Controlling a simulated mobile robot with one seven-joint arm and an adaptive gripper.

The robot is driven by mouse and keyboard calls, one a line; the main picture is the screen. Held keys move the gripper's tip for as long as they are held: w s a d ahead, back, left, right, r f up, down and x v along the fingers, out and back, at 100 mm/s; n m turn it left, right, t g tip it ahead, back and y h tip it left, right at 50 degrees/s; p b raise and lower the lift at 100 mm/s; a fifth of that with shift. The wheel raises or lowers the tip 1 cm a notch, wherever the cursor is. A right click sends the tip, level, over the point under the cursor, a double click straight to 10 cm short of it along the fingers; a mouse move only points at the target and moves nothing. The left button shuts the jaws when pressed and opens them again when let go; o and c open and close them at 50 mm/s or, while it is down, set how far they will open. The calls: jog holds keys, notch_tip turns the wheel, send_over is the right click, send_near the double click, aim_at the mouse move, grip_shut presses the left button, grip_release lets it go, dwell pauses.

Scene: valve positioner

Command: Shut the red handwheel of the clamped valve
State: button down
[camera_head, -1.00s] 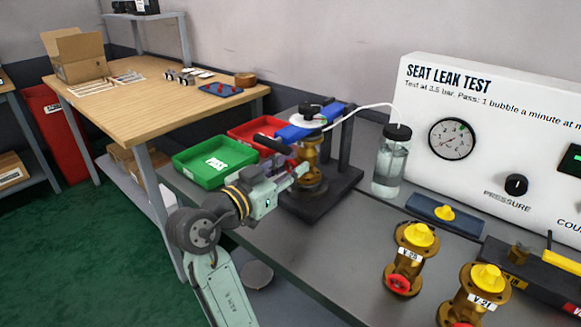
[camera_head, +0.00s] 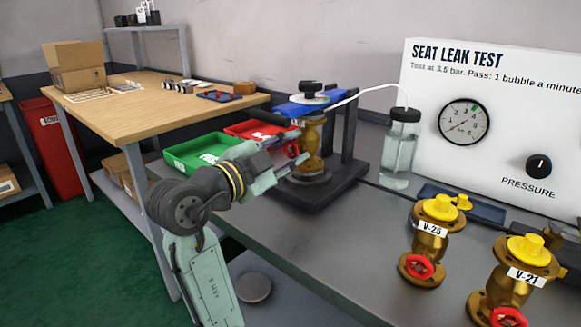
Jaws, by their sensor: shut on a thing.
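The clamped valve (camera_head: 312,145) is a brass body standing upright in the dark test stand, under a blue clamp bar (camera_head: 301,106). Its red handwheel (camera_head: 291,150) faces left, toward my arm, and is partly hidden by the fingers. My gripper (camera_head: 294,149) comes in from the lower left, with its fingers on either side of the handwheel's rim. It is shut on the handwheel. How far the wheel is turned cannot be seen.
Green (camera_head: 205,152) and red (camera_head: 262,131) trays lie behind my arm. A water jar (camera_head: 400,150) with a white tube stands right of the stand. Brass valves V-25 (camera_head: 432,243) and V-21 (camera_head: 515,278) stand at front right. The gauge panel (camera_head: 500,130) is behind.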

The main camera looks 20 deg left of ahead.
jog(key=m+b, duration=0.1)
jog(key=m, duration=0.1)
jog(key=m+b, duration=0.1)
jog(key=b, duration=0.1)
jog(key=m+b, duration=0.2)
jog(key=shift+f+m, duration=0.25)
jog(key=shift+m, duration=0.05)
jog(key=m+b, duration=0.4)
jog(key=m, duration=0.1)
jog(key=m+b, duration=0.3)
jog(key=m, duration=0.2)
jog(key=shift+m, duration=0.4)
jog(key=m+b, duration=0.2)
jog(key=m, duration=0.3)
jog(key=shift+m, duration=0.3)
jog(key=c, duration=1.2)
grip_release()
jog(key=shift+r, duration=0.1)
jog(key=shift+c, duration=0.2)
